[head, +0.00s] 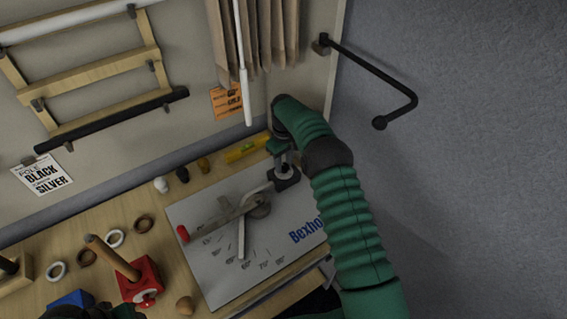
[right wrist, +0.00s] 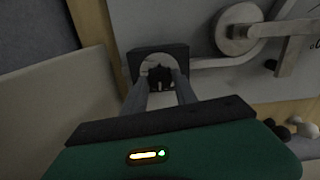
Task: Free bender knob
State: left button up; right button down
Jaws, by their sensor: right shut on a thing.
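The bender is a pale plate (head: 205,265) with angle marks and lettering, lying on the wooden bench. A round metal former (head: 260,206) and a lever with a red tip (head: 183,234) sit on it. A dark block (head: 287,182) at the plate's far right carries the round grey knob, seen in the right wrist view (right wrist: 158,63). My right gripper (right wrist: 160,82) reaches down over the block and is shut on the knob; its fingers hide part of it. A dark and green part at the bottom left edge of the head view seems to be my left arm; its jaws are hidden.
A red block with a wooden handle (head: 140,283) stands left of the plate, among several rings. A yellow level (head: 248,149) and small knobs lie behind. A rack and a black bent rod (head: 375,70) are on the wall panel.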

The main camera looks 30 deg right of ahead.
jog(key=shift+w+r, duration=0.1)
dwell(0.3)
jog(key=c, duration=1)
grip_release()
jog(key=shift+o, duration=0.2)
notch_tip(320, 180, up, 8)
jog(key=b, duration=0.1)
notch_tip(320, 180, up, 9)
jog(key=p, duration=0.1)
send_over(284, 165)
jog(key=shift+f, duration=0.25)
jog(key=shift+f, duration=0.1)
